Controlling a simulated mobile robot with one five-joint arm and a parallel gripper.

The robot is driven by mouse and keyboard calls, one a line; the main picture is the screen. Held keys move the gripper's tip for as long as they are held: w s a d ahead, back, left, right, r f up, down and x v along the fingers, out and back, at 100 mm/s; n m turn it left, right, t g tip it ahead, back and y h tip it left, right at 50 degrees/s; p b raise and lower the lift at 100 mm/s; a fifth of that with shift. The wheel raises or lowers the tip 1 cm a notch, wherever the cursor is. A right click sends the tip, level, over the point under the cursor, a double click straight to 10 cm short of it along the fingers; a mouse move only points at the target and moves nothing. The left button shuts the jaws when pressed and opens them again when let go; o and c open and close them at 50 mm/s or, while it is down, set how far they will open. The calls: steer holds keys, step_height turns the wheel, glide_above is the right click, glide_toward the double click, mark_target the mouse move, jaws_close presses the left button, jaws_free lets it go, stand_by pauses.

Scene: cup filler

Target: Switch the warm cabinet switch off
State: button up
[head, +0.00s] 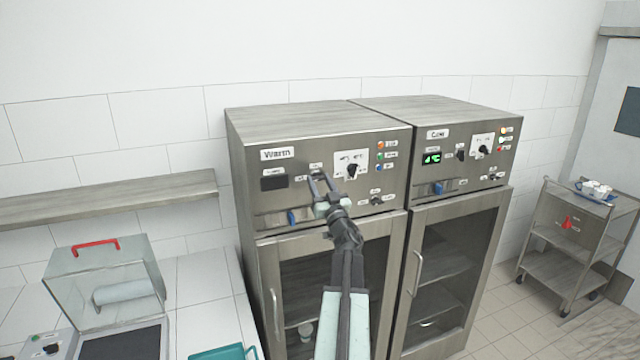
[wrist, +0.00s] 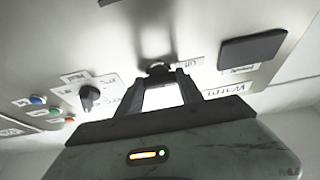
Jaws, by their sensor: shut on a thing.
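The warm cabinet (head: 300,122) is a steel cabinet with a "Warm" label (head: 277,153) on its front panel. Its display (head: 273,183) is dark, and it also shows dark in the wrist view (wrist: 252,49). My gripper (head: 319,180) is at the panel, between the display and the black dial (head: 352,170). In the wrist view, my gripper's fingers (wrist: 162,80) are shut on the small dark warm cabinet switch (wrist: 156,68). Small labels sit on both sides of it. The fingers partly hide the switch, so its exact position cannot be told.
The cold cabinet (head: 440,108) stands right beside it, with a lit green display (head: 432,159). A blue latch (head: 292,217) is below the warm panel. A shelf (head: 110,198) and clear box (head: 105,280) are left. A cart (head: 565,245) stands at far right.

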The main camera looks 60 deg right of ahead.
steer(key=o, duration=1.4)
steer(key=shift+s+f, duration=0.1)
steer(key=b+v, duration=0.3)
steer(key=v, duration=0.4)
steer(key=shift+s+a, duration=0.2)
steer(key=shift+s, duration=0.15)
